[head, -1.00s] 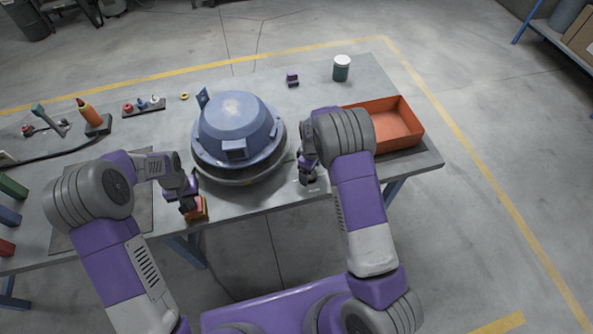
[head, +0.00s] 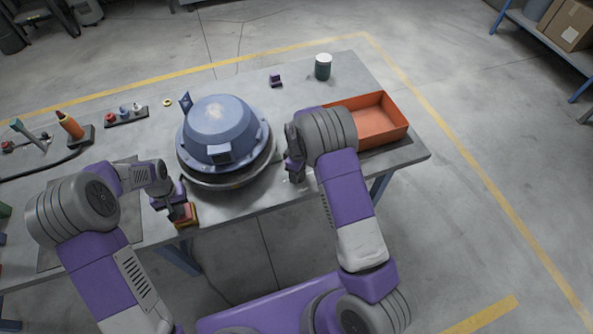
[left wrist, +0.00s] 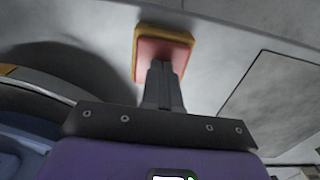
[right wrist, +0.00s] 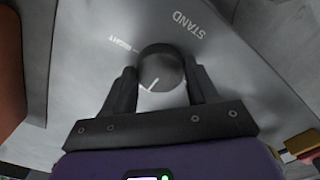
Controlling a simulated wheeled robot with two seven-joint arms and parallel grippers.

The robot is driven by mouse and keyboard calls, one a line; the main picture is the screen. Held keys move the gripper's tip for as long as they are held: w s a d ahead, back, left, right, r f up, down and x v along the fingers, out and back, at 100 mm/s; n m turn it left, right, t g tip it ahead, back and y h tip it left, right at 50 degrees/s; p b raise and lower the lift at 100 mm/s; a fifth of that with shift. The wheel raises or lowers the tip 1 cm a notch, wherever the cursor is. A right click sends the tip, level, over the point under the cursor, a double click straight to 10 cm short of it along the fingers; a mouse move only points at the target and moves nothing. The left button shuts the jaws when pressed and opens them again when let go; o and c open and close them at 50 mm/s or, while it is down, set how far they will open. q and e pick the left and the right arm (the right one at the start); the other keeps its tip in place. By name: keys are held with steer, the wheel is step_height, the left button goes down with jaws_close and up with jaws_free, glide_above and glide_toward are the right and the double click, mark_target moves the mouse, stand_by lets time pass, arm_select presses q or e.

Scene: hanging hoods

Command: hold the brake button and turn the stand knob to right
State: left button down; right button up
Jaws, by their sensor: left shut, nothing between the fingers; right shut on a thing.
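The brake button (head: 188,213) is a red block on a yellow base at the table's front edge; it also shows in the left wrist view (left wrist: 146,48). My left gripper (head: 174,209) is shut and empty. Its closed fingertips (left wrist: 161,72) lie over the red face and appear to touch it. The stand knob (right wrist: 162,66) is a round grey dial with a white line, on a plate marked STAND and RIGHT. My right gripper (right wrist: 162,84) is shut on the knob, one finger at each side. The line points down-left in the right wrist view, not at the RIGHT mark. In the head view my right gripper hides the knob.
A blue-grey hood (head: 219,125) stands mid-table between my grippers.

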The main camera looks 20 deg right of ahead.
arm_select(q)
steer(key=shift+s+f, duration=0.2)
steer(key=shift+f, duration=0.05)
arm_select(e)
steer(key=shift+m, duration=0.4)
steer(key=m, duration=0.3)
steer(key=shift+m, duration=0.4)
steer(key=m, duration=0.4)
steer(key=shift+m, duration=0.3)
steer(key=m, duration=0.4)
steer(key=shift+m, duration=2.1)
steer(key=shift+d, duration=0.1)
steer(key=o, duration=1.1)
steer(key=shift+r, duration=0.1)
